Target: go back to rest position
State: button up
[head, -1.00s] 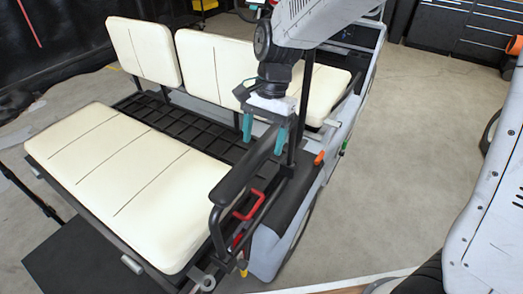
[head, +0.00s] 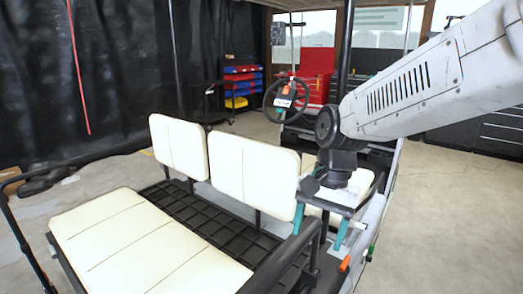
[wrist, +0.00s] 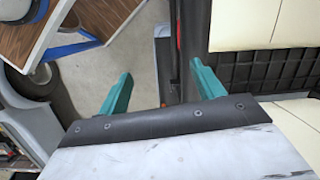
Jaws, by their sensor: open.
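My gripper (head: 320,226) hangs from the arm over the right side of the cart, near the black armrest (head: 284,262). Its two teal fingers are apart with nothing between them. In the wrist view my gripper (wrist: 160,76) also shows its fingers spread, with grey floor and the dark edge of the cart beyond. The cart has cream seats, with a bench cushion (head: 135,245) at the front and backrests (head: 242,172) behind it. An orange grip (head: 345,263) and a green one (head: 371,252) sit on the cart's right side, below the gripper.
A steering wheel (head: 287,97) is at the cart's far end. A red tool chest (head: 317,68) and a rack of coloured bins (head: 243,85) stand at the back. The floor (head: 455,215) right of the cart is clear. A wood-faced unit (wrist: 85,25) shows in the wrist view.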

jog(key=s+d+r+n+t+h, duration=0.1)
jog(key=s+d+r+n, duration=0.1)
jog(key=s+d, duration=0.5)
jog(key=s+d+r+n+t, duration=0.1)
jog(key=s+d+n, duration=0.2)
jog(key=s+d, duration=0.4)
jog(key=s, duration=0.3)
jog(key=shift+s+d+r+n+t+h, duration=0.2)
jog(key=shift+d+r+n+t+h, duration=0.05)
jog(key=shift+r+n+t+h, duration=0.15)
dwell(0.3)
